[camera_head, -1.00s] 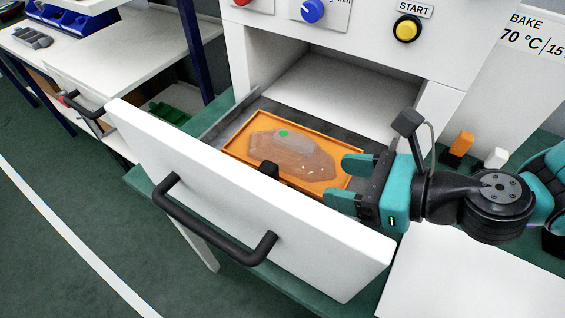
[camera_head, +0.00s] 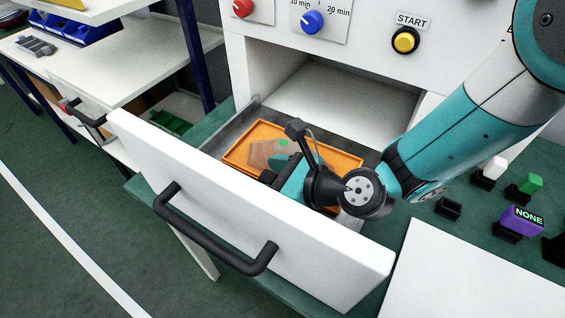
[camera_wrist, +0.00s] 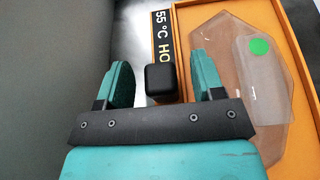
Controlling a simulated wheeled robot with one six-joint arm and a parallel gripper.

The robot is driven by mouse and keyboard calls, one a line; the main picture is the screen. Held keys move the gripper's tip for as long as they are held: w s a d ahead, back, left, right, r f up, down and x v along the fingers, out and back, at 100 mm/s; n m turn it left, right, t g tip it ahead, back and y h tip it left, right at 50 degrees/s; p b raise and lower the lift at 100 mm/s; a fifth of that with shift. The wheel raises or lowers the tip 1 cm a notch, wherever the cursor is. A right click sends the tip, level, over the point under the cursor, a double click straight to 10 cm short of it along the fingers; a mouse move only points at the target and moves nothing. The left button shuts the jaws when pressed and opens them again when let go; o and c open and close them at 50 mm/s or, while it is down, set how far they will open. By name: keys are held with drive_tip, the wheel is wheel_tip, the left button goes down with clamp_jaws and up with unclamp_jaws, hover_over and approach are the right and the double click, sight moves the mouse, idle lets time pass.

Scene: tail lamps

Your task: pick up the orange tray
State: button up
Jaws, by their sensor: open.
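The orange tray (camera_head: 342,160) lies flat inside the open white drawer (camera_head: 250,205). It also shows in the wrist view (camera_wrist: 299,25). A translucent tail lamp cover (camera_head: 262,152) with a green dot lies in it; the cover also shows in the wrist view (camera_wrist: 225,40). A black block (camera_wrist: 160,83) at the tray's near side appears between my fingers in the wrist view. My gripper (camera_wrist: 163,75) is open, one finger on each side of the block in the picture. I cannot tell whether they touch it. In the head view my wrist hides the tray's near right part.
The drawer's white front with a black handle (camera_head: 215,240) stands close to my wrist. Above is the oven opening (camera_head: 345,95) with knobs and a yellow start button (camera_head: 405,40). Small coloured blocks stand on the green bench at right. A label reading 55 °C (camera_wrist: 162,35) lies beyond the block.

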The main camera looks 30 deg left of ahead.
drive_tip(key=shift+a+f, duration=0.2)
drive_tip(key=shift+a, duration=0.3)
drive_tip(key=c, duration=1.1)
